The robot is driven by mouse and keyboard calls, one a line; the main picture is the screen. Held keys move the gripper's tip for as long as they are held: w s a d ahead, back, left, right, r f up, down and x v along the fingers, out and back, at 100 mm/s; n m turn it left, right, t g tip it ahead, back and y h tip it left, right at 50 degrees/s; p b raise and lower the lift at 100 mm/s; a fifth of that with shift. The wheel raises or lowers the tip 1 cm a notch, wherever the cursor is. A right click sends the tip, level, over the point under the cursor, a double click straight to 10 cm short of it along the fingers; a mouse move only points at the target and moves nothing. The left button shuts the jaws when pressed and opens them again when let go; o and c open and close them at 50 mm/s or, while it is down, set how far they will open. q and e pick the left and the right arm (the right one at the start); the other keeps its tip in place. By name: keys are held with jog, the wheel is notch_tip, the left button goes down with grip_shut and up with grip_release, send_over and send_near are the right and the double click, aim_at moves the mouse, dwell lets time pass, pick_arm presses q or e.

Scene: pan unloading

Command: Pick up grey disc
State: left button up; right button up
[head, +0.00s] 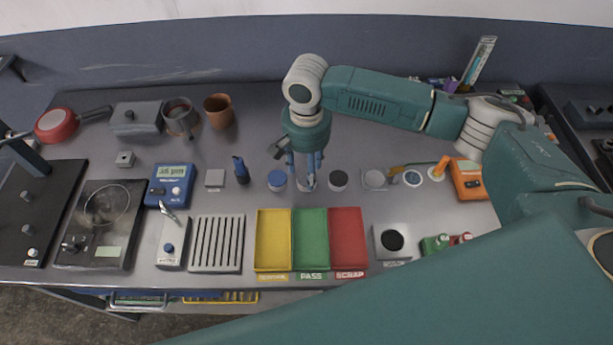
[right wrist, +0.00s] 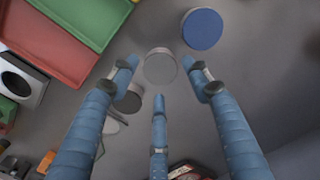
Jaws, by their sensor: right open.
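The grey disc (right wrist: 160,66) lies on the metal bench, between a blue-topped disc (right wrist: 202,29) and a dark-topped disc (right wrist: 128,98) in the right wrist view. In the head view the grey disc (head: 307,186) shows only partly below my right gripper (head: 304,180). My right gripper also fills the right wrist view (right wrist: 163,85); its three blue fingers are spread around the grey disc's position, open and empty. The blue-topped disc (head: 277,180) and the dark-topped disc (head: 338,180) stand close on either side. My left gripper is not in view.
Yellow (head: 272,240), green (head: 311,238) and red (head: 347,240) trays lie in front of the discs. A dark blue bottle (head: 241,170) stands to the left. Behind the discs the bench is mostly clear.

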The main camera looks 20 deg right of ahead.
notch_tip(320, 180, down, 2)
jog(key=shift+f, duration=0.25)
jog(key=shift+c, duration=1.2)
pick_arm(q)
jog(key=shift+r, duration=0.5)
pick_arm(e)
jog(key=c, duration=0.8)
